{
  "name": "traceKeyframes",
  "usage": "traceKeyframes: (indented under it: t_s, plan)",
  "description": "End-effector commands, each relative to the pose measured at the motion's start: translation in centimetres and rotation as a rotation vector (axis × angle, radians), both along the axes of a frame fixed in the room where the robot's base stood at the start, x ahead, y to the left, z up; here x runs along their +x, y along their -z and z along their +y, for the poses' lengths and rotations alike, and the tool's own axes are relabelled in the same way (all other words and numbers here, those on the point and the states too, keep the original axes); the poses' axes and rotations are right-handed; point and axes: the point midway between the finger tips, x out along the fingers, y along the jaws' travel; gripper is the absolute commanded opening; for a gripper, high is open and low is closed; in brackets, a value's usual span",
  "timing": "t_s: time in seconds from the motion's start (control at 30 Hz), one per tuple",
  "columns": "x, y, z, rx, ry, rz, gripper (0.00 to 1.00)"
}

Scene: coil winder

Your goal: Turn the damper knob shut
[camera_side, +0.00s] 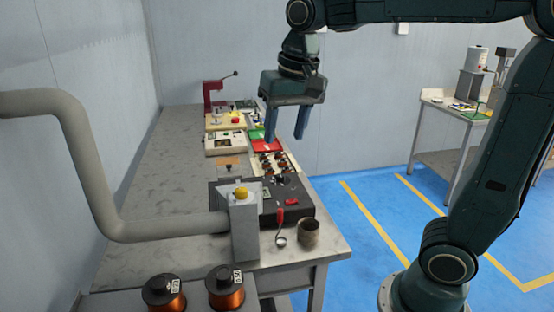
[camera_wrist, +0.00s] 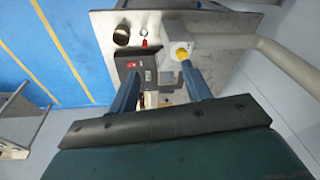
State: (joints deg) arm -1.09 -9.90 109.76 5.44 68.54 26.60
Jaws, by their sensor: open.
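The yellow damper knob (camera_side: 241,192) sits on top of the grey duct box (camera_side: 245,235) at the near part of the bench. In the wrist view the knob (camera_wrist: 181,54) shows ahead of my fingers, on the pale box top. I cannot tell its turned position. My gripper (camera_side: 285,140) is open and empty, its blue fingers pointing down above the bench, farther back than the knob and apart from it. In the wrist view both fingers of my gripper (camera_wrist: 160,88) are spread.
A thick grey pipe (camera_side: 105,190) joins the box from the left. A dark machine (camera_side: 290,205) with a red switch, a ladle (camera_side: 281,232) and a metal cup (camera_side: 309,232) stand right of the box. Copper coils (camera_side: 225,289) are in front. A red press (camera_side: 213,97) stands at the back.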

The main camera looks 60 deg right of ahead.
Motion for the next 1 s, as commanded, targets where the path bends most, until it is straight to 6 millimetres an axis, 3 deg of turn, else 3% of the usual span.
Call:
traceKeyframes:
  t_s: [0.2, 0.5, 0.7, 1.0]
  plan:
    - [4.7, 0.2, 0.1, 0.023, 0.153, 0.081, 0.48]
    - [10.1, 1.7, 0.5, 0.041, 0.356, 0.180, 0.48]
    - [11.9, 2.5, 0.7, 0.044, 0.432, 0.216, 0.48]
    - [12.3, 2.7, 0.7, 0.044, 0.448, 0.222, 0.48]
